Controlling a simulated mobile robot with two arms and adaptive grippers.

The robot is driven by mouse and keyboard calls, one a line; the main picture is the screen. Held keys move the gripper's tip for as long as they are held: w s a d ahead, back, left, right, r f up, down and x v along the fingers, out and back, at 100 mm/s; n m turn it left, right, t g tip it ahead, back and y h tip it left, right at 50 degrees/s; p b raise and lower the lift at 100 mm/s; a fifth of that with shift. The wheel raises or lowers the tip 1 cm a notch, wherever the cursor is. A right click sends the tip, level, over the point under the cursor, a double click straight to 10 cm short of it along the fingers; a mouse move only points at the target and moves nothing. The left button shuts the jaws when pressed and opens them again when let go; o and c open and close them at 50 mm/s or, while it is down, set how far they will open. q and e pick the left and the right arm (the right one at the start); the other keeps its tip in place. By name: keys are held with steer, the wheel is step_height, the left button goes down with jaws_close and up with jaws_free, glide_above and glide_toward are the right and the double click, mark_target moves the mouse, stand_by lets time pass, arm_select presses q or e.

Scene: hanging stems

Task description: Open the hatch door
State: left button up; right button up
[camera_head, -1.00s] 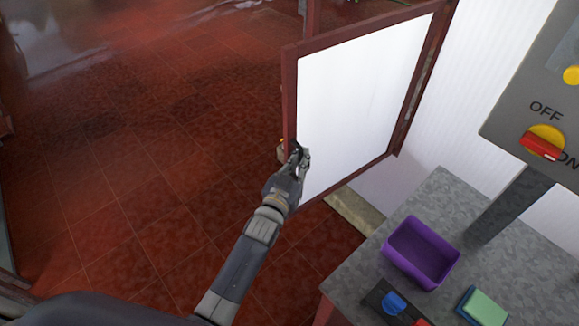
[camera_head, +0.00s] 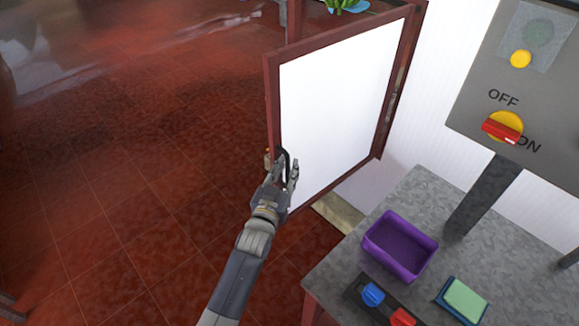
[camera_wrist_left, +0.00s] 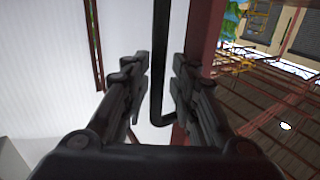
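The hatch door (camera_head: 335,95) is a white panel in a dark red frame. It stands swung out from the white wall, with its hinge side at the right. A black bar handle (camera_wrist_left: 158,60) on the door shows in the left wrist view. My left gripper (camera_head: 283,168) is at the door's free edge, low on its left side. In the left wrist view its two fingers (camera_wrist_left: 160,85) are apart, one on each side of the handle, with gaps showing. My right gripper is not in view.
A grey table (camera_head: 333,272) at the lower right holds a purple bin (camera_head: 400,247), a green-and-blue sponge (camera_head: 464,299) and a box with blue and red knobs (camera_head: 373,294). A grey switch panel (camera_head: 470,110) stands above it. The red tiled floor (camera_head: 130,200) at left is clear.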

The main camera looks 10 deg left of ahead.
arm_select(q)
steer(key=shift+r, duration=0.3)
steer(key=shift+d, duration=0.15)
steer(key=s+a, duration=0.2)
steer(key=s, duration=1)
steer(key=shift+a, duration=0.4)
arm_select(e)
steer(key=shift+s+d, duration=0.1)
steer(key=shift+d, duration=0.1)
arm_select(q)
steer(key=shift+w, duration=0.1)
